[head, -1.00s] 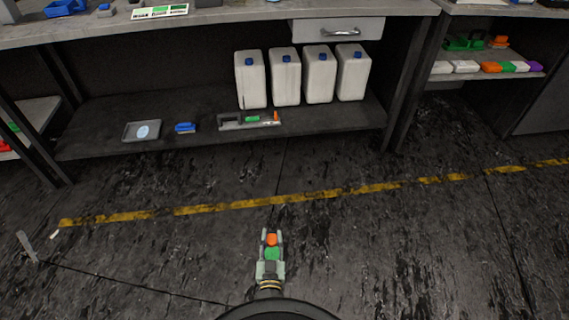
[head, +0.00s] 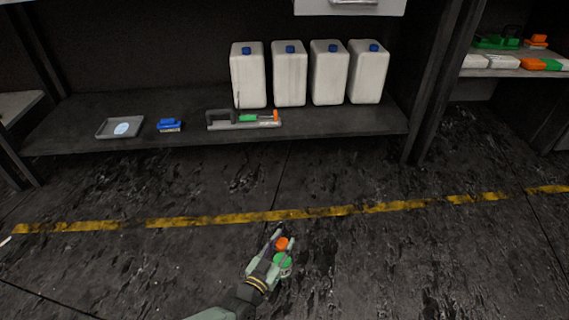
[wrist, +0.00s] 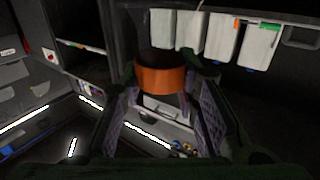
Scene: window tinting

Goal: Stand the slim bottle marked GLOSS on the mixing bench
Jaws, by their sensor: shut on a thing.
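My gripper (head: 280,246) is shut on a slim bottle with an orange cap (head: 281,243) and a green body (head: 283,263). It holds the bottle over the floor, in front of the bench's lower shelf. In the wrist view the orange cap (wrist: 161,76) sits between the two fingers of my gripper (wrist: 166,112). No marking on the bottle is readable, so I cannot tell whether it says GLOSS. The bench's lower shelf (head: 330,124) and drawer (head: 350,6) show in the head view, but its worktop is almost wholly out of that view.
Several white jugs (head: 290,78) with blue caps stand on the lower shelf. A grey tray (head: 121,127), a blue item (head: 169,125) and a grey holder (head: 218,120) lie there too. A dark bench leg (head: 432,95) stands at right. The floor around the yellow line (head: 260,216) is clear.

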